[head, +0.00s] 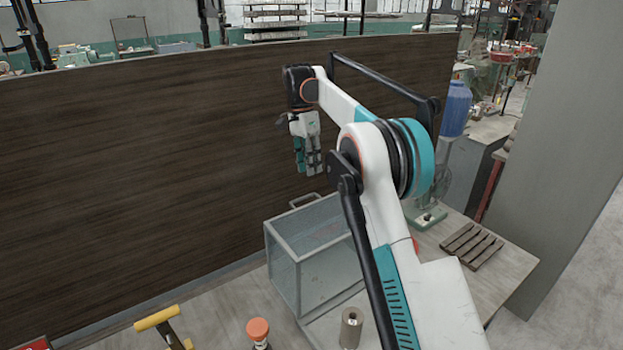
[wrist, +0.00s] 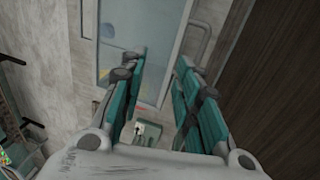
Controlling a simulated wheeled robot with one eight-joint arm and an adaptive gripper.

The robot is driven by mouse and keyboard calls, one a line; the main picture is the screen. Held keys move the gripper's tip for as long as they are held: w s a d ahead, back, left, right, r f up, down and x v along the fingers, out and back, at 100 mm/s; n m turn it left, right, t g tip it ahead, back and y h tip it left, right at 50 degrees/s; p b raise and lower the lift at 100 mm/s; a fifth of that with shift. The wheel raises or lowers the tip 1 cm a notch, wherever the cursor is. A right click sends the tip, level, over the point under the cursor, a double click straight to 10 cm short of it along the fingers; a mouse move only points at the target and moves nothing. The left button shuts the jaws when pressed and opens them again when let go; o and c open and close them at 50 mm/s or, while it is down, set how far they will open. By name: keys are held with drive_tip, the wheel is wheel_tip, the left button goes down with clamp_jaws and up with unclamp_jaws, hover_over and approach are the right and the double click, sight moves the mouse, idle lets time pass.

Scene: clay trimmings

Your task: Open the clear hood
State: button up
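The clear hood (head: 313,278) is a see-through box with a pale frame, standing on the table against the dark panel. It looks shut. A bar handle (head: 304,199) stands at its back upper edge. In the wrist view the hood (wrist: 107,22) is seen from above, and its handle (wrist: 205,28) is at the right. My gripper (head: 309,170) points down above the handle, apart from it. In the wrist view its two fingers (wrist: 158,72) are spread with nothing between them. The far end of the hood is hidden behind my arm.
On the table, an orange-capped bottle (head: 258,330), a brown roll (head: 351,328) and a yellow-handled tool (head: 157,318) stand or lie in front. The tall dark panel (head: 150,170) borders the back.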

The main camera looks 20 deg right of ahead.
drive_tip(key=shift+v, duration=1)
drive_tip(key=shift+a+f, duration=0.1)
clamp_jaws()
drive_tip(key=s+a+f+n+t+y+p, duration=0.1)
drive_tip(key=a+f+n+t, duration=0.2)
drive_tip(key=n, duration=0.6)
drive_tip(key=s+a+f+n+t+y+p, duration=0.1)
drive_tip(key=a+f+n+t, duration=0.15)
drive_tip(key=a+n, duration=0.45)
wheel_tip(320, 180, down, 9)
drive_tip(key=d+n, duration=0.2)
drive_tip(key=shift+t, duration=0.45)
